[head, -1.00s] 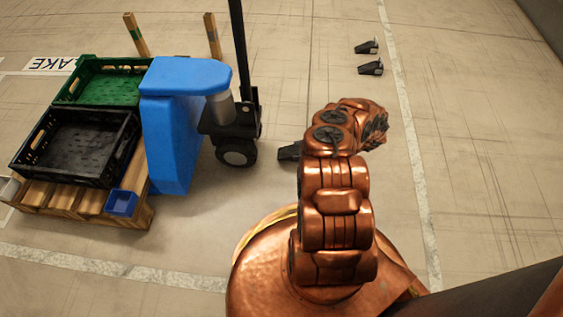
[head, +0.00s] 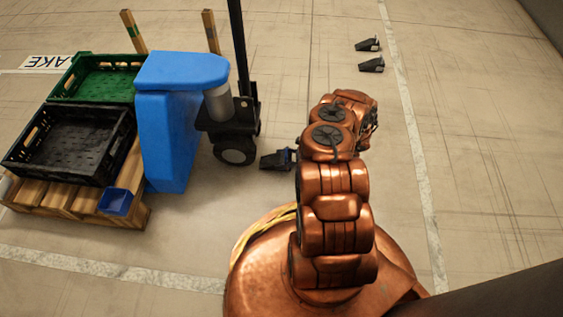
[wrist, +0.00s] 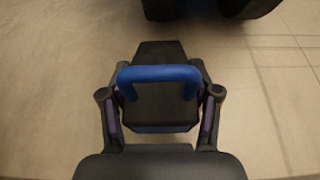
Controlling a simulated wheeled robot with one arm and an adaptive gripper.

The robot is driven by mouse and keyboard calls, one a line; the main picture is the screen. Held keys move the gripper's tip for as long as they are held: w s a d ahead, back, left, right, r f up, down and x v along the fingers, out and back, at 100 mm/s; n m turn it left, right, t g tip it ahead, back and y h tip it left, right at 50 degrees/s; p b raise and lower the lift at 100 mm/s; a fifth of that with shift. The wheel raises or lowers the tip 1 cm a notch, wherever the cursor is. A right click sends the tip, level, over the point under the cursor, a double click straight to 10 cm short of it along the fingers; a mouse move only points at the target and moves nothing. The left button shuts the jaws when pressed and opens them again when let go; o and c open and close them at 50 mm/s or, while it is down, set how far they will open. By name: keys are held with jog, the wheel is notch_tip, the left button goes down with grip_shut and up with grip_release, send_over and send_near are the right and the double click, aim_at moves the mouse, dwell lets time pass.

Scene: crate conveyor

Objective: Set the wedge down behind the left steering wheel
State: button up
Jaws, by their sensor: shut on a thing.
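The wedge (head: 272,161) is a dark block, thin end pointing left, just right of the black wheel (head: 235,151) under the blue truck (head: 168,125), with a small gap of floor between them. In the wrist view the wedge (wrist: 160,112) has a blue handle, and my gripper (wrist: 160,88) is shut on it, one finger at each side. Dark rounded wheels (wrist: 248,6) show at the top edge of the wrist view. In the head view my arm hides most of the gripper. I cannot tell whether the wedge touches the floor.
Two more dark wedges (head: 371,65) lie on the floor at the upper right. A pallet (head: 85,200) with a green crate (head: 98,78) and a black crate (head: 68,143) stands at the left. Two wooden posts (head: 211,32) stand behind.

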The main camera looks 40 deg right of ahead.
jog(key=shift+f, duration=0.45)
jog(key=shift+f, duration=0.1)
jog(key=o, duration=1.6)
jog(key=shift+d+r, duration=0.15)
jog(key=shift+r, duration=0.1)
jog(key=p+v, duration=0.4)
jog(key=v, duration=0.7)
jog(key=shift+s+d, duration=0.25)
jog(key=shift+s, duration=0.15)
